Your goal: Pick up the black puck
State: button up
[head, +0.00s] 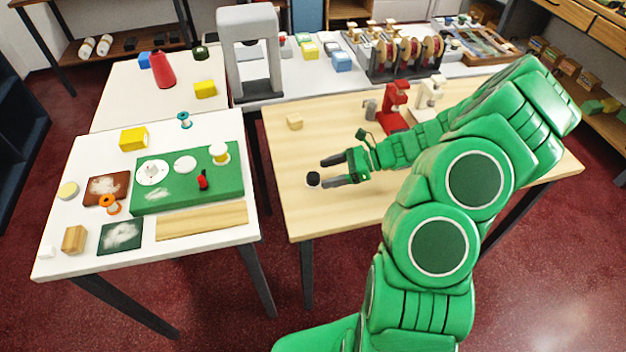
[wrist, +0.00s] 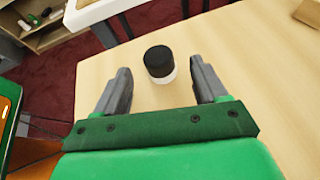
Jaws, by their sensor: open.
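The black puck (head: 313,178) is near the left edge of the wooden table (head: 290,215) in the head view. In the wrist view the black puck (wrist: 158,60) has a black top and a white lower part, and stands upright. My gripper (head: 328,171) is open and empty in the head view. In the wrist view my gripper (wrist: 160,85) has its two grey fingers apart, with the puck ahead of the gap between them. I see no finger touching the puck.
A small wooden block (head: 295,122) lies behind the puck. Red (head: 396,105) and cream (head: 429,94) devices stand farther back on the same table.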

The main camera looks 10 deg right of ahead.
aim_at(313, 175)
jog(key=shift+x, duration=2.6)
jog(key=shift+s, duration=0.1)
jog(key=c, duration=1.1)
jog(key=shift+o, duration=0.2)
jog(key=shift+r, duration=0.1)
